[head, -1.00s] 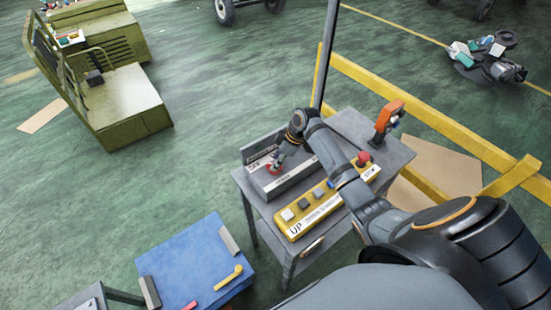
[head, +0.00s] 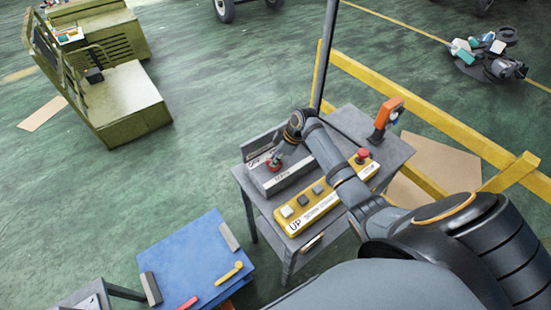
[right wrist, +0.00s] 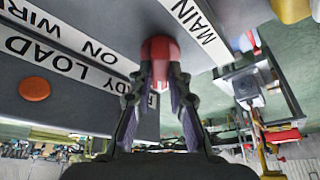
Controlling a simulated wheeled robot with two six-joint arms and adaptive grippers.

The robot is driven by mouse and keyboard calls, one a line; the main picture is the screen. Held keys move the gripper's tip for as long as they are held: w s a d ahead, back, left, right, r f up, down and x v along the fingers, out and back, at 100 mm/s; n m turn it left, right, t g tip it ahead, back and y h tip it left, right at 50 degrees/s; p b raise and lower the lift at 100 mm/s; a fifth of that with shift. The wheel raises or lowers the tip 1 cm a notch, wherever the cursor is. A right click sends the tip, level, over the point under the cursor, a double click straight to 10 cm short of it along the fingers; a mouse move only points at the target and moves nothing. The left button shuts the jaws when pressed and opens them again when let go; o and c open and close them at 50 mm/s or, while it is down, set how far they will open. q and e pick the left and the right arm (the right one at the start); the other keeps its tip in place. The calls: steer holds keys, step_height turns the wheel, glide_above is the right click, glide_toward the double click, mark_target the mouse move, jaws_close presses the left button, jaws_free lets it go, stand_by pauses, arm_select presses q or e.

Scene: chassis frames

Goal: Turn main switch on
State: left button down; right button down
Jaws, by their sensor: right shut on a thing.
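The main switch is a red knob (right wrist: 160,50) on a grey box (head: 285,178). In the right wrist view it sits between my right gripper's fingers, beside a label reading MAIN. My right gripper (right wrist: 160,78) is shut on the red knob. In the head view my right gripper (head: 274,163) is over the left part of the grey box, with a little red showing under it. The knob's exact turn angle is hard to tell. My left gripper is not in view.
A yellow control box (head: 310,208) with several buttons lies in front on the same grey table (head: 390,150). An orange device (head: 387,115) stands at the back right. A blue-topped table (head: 190,262) is at lower left. A yellow rail (head: 440,125) runs behind.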

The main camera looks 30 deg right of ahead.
steer(key=shift+m, duration=0.3)
steer(key=m+t+h, duration=0.1)
steer(key=m, duration=0.3)
steer(key=shift+a, duration=0.15)
steer(key=m+h, duration=0.1)
steer(key=m, duration=0.3)
steer(key=shift+a+m+t+h, duration=0.1)
steer(key=shift+m+t+h, duration=0.2)
steer(key=shift+t+h, duration=0.1)
steer(key=m+h, duration=0.1)
steer(key=m, duration=0.1)
steer(key=m+h, duration=0.1)
steer(key=m, duration=0.2)
steer(key=shift+a+r, duration=0.1)
steer(key=shift+a, duration=0.05)
steer(key=shift+m+g+h, duration=0.4)
steer(key=shift+m+h, duration=0.3)
steer(key=shift+m, duration=1)
steer(key=c, duration=1.3)
jaws_free()
